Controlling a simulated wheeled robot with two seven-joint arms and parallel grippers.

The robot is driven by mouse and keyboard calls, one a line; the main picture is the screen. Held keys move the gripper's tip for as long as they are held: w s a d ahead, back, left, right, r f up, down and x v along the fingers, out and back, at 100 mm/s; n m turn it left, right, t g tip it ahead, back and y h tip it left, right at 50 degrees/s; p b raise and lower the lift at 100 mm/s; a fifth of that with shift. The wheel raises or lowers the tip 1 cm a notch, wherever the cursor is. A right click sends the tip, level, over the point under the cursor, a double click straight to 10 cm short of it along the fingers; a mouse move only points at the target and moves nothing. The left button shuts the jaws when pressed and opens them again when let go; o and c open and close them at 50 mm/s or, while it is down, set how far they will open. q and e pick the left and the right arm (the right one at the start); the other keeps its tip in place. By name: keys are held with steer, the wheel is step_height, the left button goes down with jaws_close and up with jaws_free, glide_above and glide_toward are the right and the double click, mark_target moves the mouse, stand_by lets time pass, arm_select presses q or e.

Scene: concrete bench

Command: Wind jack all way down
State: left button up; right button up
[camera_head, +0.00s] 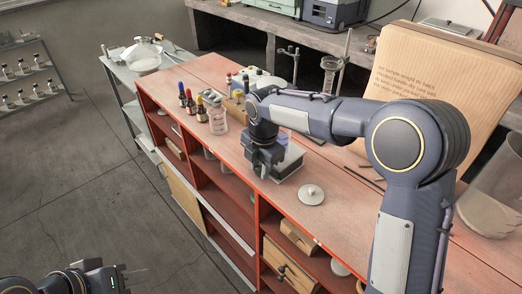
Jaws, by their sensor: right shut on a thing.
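The lab jack (291,163) stands on the red bench top, a small grey metal jack partly hidden behind my right gripper. Its plate looks low, close to the bench, but my arm covers much of it. My right gripper (262,170) points down at the jack's left side, by the bench's front edge. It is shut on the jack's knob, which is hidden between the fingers.
A round grey metal disc (311,194) with a small knob lies right of the jack. A glass beaker (218,121) and several dropper bottles (190,100) stand to the left. Thin dark rods (364,179) lie behind. A large board with writing (430,85) leans at the back right.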

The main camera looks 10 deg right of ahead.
steer(key=p, duration=0.2)
steer(key=g+h+p, duration=0.1)
steer(key=p, duration=0.1)
steer(key=g+p, duration=0.1)
steer(key=p, duration=0.2)
steer(key=shift+w+a+r+h, duration=0.2)
steer(key=shift+w+r+h, duration=0.1)
steer(key=shift+h, duration=0.1)
steer(key=shift+f+g+p, duration=0.2)
steer(key=shift+g+p, duration=0.3)
steer(key=shift+p, duration=0.1)
steer(key=o, duration=0.7)
steer(key=shift+b+v, duration=0.35)
steer(key=shift+v, duration=3.5)
steer(key=shift+a, duration=0.15)
